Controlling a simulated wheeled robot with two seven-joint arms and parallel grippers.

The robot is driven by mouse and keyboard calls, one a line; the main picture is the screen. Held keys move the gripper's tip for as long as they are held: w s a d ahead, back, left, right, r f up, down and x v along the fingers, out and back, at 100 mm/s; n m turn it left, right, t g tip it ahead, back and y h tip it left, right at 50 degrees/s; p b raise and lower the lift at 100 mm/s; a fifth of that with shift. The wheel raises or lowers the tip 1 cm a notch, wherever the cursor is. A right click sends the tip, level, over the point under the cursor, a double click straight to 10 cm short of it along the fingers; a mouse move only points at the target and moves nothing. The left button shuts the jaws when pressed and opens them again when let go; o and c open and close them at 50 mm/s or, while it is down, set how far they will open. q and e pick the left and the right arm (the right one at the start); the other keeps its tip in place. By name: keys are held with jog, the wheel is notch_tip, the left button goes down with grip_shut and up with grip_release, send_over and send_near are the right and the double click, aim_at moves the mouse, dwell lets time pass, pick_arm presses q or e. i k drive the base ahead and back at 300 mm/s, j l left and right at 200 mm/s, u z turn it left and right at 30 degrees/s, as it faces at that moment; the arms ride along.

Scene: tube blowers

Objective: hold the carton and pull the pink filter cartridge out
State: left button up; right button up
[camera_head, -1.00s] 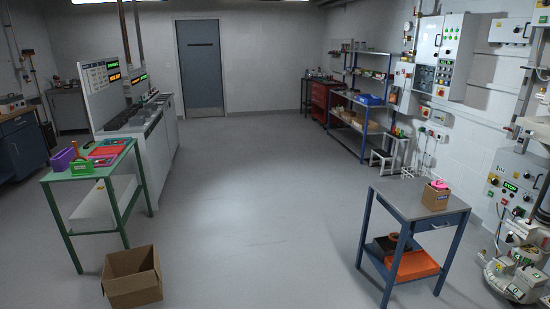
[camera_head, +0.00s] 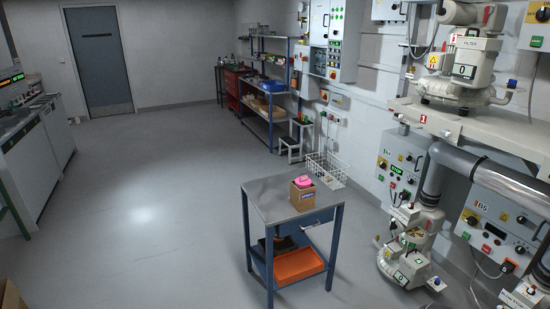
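A small brown carton (camera_head: 304,197) stands upright on the grey top of a blue-legged table (camera_head: 272,199), near its right edge. The pink filter cartridge (camera_head: 302,182) sticks out of the carton's open top. Its lower part is hidden inside the carton. Neither of my grippers shows in the head view, and nothing touches the carton or the cartridge.
An orange tray (camera_head: 299,265) and a dark item sit on the table's lower shelf. White blower machines (camera_head: 408,262) and pipes line the wall to the right. A wire basket (camera_head: 326,170) hangs behind the table. The floor left of the table is clear.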

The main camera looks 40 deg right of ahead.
aim_at(304, 182)
jog(key=i+l+u, duration=0.1)
jog(key=l, duration=1.35)
jog(key=l+u, duration=0.15)
jog(key=l, duration=1.3)
jog(key=i, duration=0.05)
